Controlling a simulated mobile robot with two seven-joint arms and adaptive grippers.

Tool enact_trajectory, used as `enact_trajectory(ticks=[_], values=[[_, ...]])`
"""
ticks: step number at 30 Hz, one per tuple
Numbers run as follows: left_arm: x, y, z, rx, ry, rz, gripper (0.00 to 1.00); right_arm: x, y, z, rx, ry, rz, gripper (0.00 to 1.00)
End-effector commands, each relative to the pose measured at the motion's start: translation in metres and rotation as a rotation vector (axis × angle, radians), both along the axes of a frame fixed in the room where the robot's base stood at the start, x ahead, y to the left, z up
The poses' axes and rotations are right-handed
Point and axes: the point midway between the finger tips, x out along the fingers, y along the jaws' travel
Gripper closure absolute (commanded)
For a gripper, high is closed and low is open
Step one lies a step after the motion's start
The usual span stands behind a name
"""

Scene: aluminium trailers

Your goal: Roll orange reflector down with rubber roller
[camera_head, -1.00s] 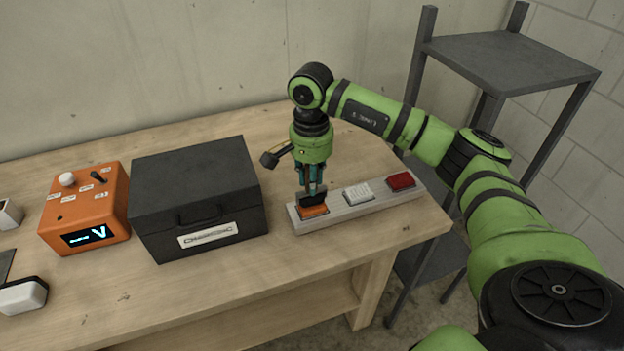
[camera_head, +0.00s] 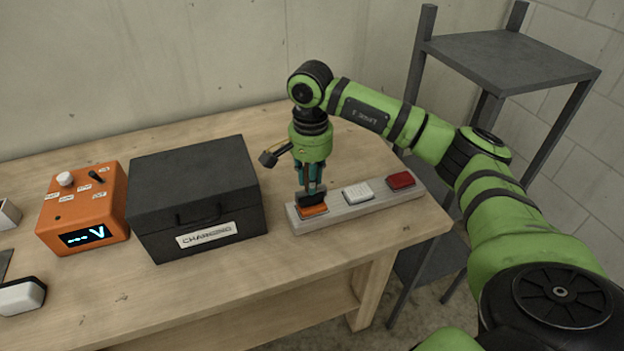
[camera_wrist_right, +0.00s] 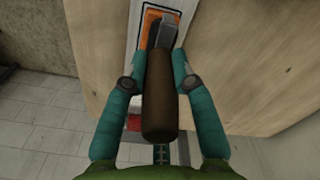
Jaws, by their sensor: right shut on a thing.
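The orange reflector (camera_head: 313,210) lies at the left end of a pale aluminium bar on the bench. My right gripper (camera_head: 312,187) points down over it and is shut on the rubber roller (camera_head: 312,198). The roller's dark head is at the reflector and seems to touch it, covering part of its face. In the right wrist view the brown roller handle (camera_wrist_right: 159,100) sits between my teal fingers, with the orange reflector (camera_wrist_right: 147,22) beyond it. My left gripper is not in view.
The aluminium bar (camera_head: 335,211) also carries a white reflector (camera_head: 358,191) and a red reflector (camera_head: 401,180). A black case (camera_head: 195,185) stands close left of the bar, with an orange box (camera_head: 85,208) beyond. A dark shelf (camera_head: 510,62) stands at right. The bench front is clear.

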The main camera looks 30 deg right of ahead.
Motion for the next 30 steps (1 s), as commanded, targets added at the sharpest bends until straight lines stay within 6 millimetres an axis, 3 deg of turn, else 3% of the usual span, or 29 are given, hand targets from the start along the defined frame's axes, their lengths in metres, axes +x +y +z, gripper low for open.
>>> enact_trajectory(ticks=[17, 30], values=[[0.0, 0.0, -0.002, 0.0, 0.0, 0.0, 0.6, -0.009, 0.002, 0.0, 0.001, -0.001, 0.001, 1.0], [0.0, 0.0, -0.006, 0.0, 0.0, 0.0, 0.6, 0.0, 0.0, 0.0, 0.001, -0.001, 0.0, 1.0]])
